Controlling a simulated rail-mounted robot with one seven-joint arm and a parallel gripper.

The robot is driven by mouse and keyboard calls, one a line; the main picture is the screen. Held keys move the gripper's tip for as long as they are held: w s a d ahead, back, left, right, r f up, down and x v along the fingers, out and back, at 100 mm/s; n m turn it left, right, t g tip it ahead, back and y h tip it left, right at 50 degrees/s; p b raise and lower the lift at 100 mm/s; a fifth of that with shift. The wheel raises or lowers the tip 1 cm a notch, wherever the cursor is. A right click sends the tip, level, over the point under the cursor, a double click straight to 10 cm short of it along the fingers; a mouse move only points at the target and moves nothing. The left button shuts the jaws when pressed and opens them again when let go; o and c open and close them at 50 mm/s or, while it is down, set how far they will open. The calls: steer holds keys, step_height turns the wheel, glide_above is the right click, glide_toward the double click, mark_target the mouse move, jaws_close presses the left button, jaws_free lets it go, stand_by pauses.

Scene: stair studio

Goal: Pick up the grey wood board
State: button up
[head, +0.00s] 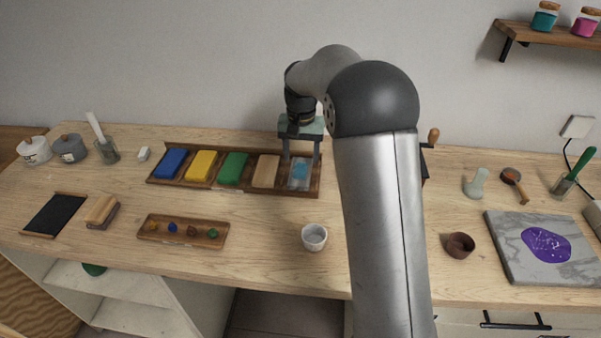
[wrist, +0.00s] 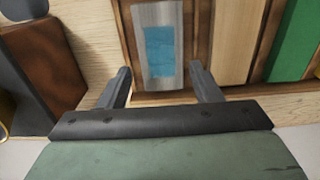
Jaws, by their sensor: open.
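The grey wood board (head: 299,175) with a light blue patch lies in the rightmost compartment of the long wooden tray (head: 214,187). It also shows in the wrist view (wrist: 152,16), top centre. My gripper (head: 301,161) is open and empty, pointing down at the tray's right end. In the wrist view its two fingertips (wrist: 160,68) stand apart, one on each side of the board's near end. I cannot tell how far above the board they are. My arm hides part of the counter to the right of the tray.
The same tray holds a tan board (head: 265,171) next to the grey one, then green (head: 233,168), yellow (head: 200,165) and blue (head: 169,163) blocks. A white cup (head: 314,237) stands in front. A brown object (wrist: 45,65) stands left in the wrist view.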

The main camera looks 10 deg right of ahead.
mark_target(301, 171)
steer(key=f, duration=0.4)
steer(key=shift+s+a+f+p, duration=0.15)
steer(key=shift+s+f+p, duration=0.05)
steer(key=shift+f+p, duration=0.15)
steer(key=c, duration=0.6)
steer(key=shift+r, duration=0.1)
steer(key=shift+c, duration=0.2)
steer(key=shift+r, duration=0.1)
